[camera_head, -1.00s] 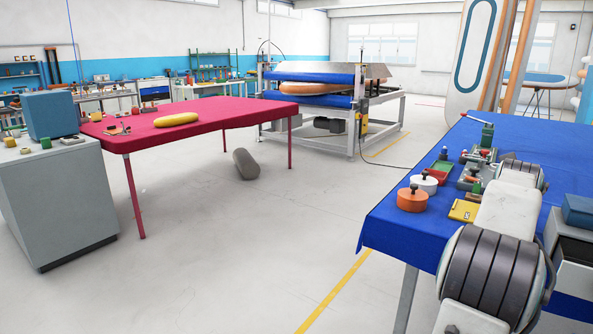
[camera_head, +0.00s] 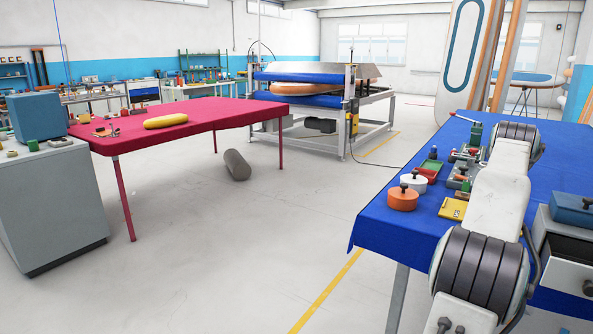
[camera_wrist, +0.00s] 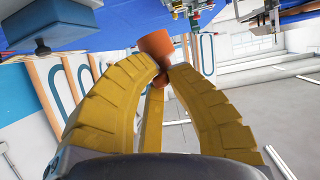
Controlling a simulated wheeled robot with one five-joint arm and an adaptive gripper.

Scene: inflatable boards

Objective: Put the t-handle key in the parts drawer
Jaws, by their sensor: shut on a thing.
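In the wrist view my gripper (camera_wrist: 160,70) has its yellow fingers drawn together at the tips. An orange piece (camera_wrist: 155,42) with a darker part below it shows at the fingertips; I take it for the t-handle key, mostly hidden by the fingers. In the head view the gripper and key are hidden behind my arm. A grey cabinet stands at the right edge, with a pale drawer front (camera_head: 567,271) and a dark gap above it. This looks like the parts drawer, pulled out; its inside is barely visible. The gripper's distance from it cannot be told.
A blue lidded box (camera_head: 574,208) sits on the cabinet. The blue table (camera_head: 375,225) carries an orange pot (camera_head: 403,199), a white pot (camera_head: 413,183), a yellow tray (camera_head: 452,208) and several tools. A red table (camera_head: 225,112) stands left.

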